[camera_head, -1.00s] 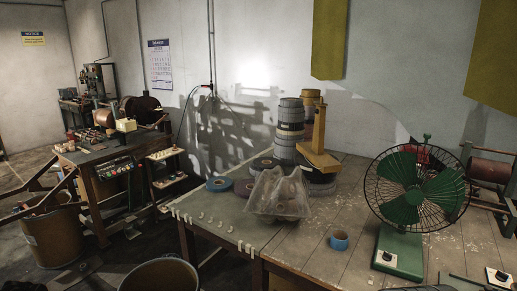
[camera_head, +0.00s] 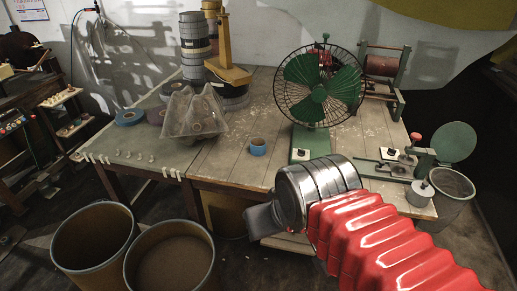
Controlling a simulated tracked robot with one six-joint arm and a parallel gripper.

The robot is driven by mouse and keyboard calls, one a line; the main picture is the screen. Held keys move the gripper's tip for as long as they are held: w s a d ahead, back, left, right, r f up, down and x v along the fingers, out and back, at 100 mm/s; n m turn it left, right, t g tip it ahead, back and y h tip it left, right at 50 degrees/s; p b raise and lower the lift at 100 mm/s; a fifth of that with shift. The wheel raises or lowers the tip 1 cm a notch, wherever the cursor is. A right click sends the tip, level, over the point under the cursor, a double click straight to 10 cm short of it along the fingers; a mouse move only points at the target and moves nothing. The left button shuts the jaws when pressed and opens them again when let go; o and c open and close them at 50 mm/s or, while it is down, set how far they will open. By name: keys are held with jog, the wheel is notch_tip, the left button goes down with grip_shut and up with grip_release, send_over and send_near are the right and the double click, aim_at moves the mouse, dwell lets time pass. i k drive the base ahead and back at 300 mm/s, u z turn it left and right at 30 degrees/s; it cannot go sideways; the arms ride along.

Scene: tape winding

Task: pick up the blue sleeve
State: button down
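The blue sleeve (camera_head: 258,149) is a small, short blue ring. It stands on the wooden table (camera_head: 225,160), near its front edge and left of the green fan. My gripper (camera_head: 259,222) is a grey shape at the end of my red, ribbed arm, low in the middle of the view. It appears in front of the table edge, below and apart from the sleeve in the picture. The metal wrist hides part of it, and its fingers cannot be made out. No object shows in it.
A green fan (camera_head: 318,90) stands behind and right of the sleeve. A clear, crumpled plastic piece (camera_head: 193,115) lies to its left, with tape rolls (camera_head: 130,117) beyond. Two brown bins (camera_head: 93,237) stand on the floor at left. Table boards around the sleeve are bare.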

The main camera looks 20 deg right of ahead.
aim_at(257, 144)
jog(key=u, duration=0.05)
jog(key=k, duration=0.5)
jog(key=z, duration=1)
jog(key=i, duration=1.45)
